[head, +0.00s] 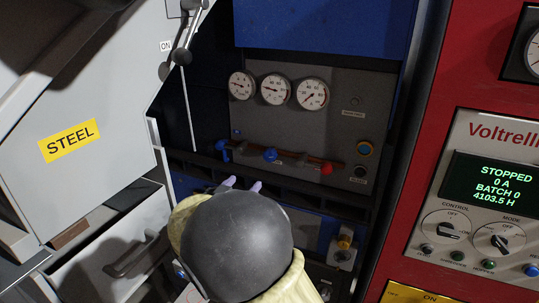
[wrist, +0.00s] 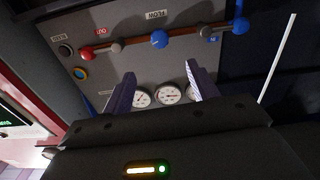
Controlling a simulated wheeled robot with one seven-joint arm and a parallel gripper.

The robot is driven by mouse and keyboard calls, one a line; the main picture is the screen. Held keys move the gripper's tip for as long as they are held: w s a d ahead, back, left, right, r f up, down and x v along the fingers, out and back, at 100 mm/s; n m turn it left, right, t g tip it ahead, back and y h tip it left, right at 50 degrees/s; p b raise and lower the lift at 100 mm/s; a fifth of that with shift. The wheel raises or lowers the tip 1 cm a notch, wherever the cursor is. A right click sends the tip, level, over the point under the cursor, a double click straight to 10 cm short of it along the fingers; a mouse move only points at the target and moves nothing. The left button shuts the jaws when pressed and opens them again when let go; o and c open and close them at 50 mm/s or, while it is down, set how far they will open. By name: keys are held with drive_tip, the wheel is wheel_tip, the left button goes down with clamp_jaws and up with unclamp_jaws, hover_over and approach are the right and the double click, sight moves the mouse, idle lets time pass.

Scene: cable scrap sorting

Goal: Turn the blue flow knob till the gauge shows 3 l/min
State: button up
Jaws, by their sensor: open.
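A round blue knob (head: 270,154) sits midway along a brown pipe on the dark grey panel. A second blue knob (head: 220,144) is at the pipe's left end. Three round white gauges (head: 275,88) are above the pipe; their numbers are too small to read. My gripper (head: 242,185) is below and a little left of the middle blue knob in the head view. In the wrist view its two fingers (wrist: 160,70) are apart with nothing between them.
A red knob (head: 326,168) is at the pipe's right end. A blue button with a yellow ring (head: 365,148) is right of it. A dark ledge (head: 300,185) runs below the pipe. A red Voltrelli cabinet (head: 424,95) stands right; a grey STEEL chute (head: 90,105) stands left.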

sight(268, 156)
drive_tip(key=p+x, duration=0.6)
drive_tip(key=x, duration=1)
drive_tip(key=shift+w+d+p, duration=0.1)
drive_tip(key=shift+w+p, duration=0.15)
drive_tip(key=shift+p, duration=0.15)
drive_tip(key=shift+w+d, duration=0.15)
drive_tip(key=shift+w, duration=0.25)
drive_tip(key=shift+c, duration=0.5)
